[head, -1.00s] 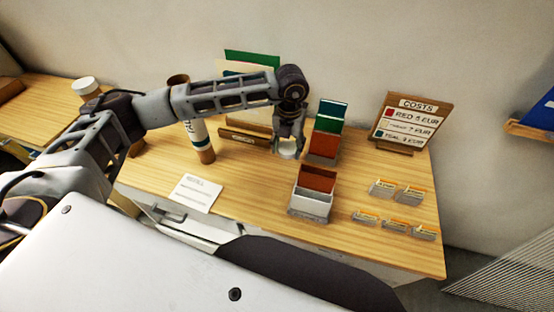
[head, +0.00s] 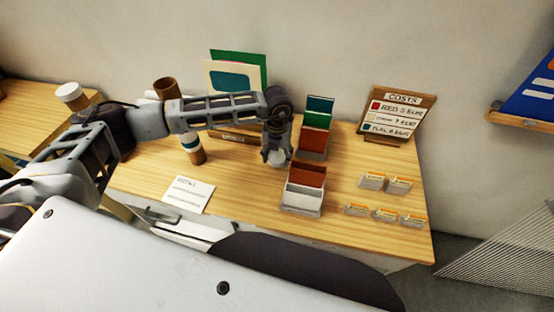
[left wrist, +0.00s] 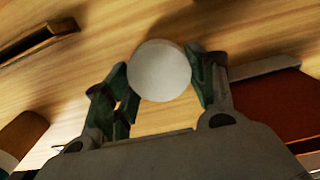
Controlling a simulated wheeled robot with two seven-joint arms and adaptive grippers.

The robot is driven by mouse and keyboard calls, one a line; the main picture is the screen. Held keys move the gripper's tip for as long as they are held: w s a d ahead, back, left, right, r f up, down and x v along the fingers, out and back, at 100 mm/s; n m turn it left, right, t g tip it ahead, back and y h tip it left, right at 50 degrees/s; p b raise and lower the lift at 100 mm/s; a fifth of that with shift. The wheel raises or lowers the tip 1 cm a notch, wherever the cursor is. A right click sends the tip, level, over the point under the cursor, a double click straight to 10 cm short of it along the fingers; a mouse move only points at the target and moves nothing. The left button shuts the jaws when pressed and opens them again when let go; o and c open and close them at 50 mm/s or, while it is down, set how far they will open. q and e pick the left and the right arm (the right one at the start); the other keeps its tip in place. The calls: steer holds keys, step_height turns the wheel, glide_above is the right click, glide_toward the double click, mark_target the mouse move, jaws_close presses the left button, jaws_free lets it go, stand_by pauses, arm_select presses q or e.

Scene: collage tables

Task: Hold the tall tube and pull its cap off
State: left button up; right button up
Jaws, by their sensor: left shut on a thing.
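The tall tube (head: 190,143) leans at the back left of the table, partly behind my left arm. It is white with a teal band and brown ends, and its dark upper end shows above the arm. My left gripper (head: 275,158) is to the right of the tube and apart from it, low over the table. It is shut on a round white cap (left wrist: 159,70), seen face-on between the fingertips in the left wrist view. The tube's brown lower end (left wrist: 22,133) shows at that view's lower left. My right gripper is not in view.
Boxes of coloured cards (head: 303,192) stand just right of the gripper. A costs sign (head: 393,113) and several small labelled holders (head: 384,214) are further right. A white paper card (head: 188,195) lies in front. A white-lidded container (head: 71,95) is at far left.

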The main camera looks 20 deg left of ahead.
mark_target(277, 157)
arm_select(q)
step_height(277, 157, down, 3)
steer(key=shift+r, duration=0.2)
steer(key=shift+f, duration=0.1)
steer(key=shift+f, duration=0.2)
steer(key=o, duration=1)
steer(key=shift+c, duration=0.2)
steer(key=shift+r+p, duration=0.25)
steer(key=shift+p, duration=0.05)
step_height(277, 157, up, 11)
steer(key=b, duration=0.2)
steer(key=shift+f+b, duration=0.15)
steer(key=shift+b, duration=0.2)
steer(key=shift+r, duration=0.6)
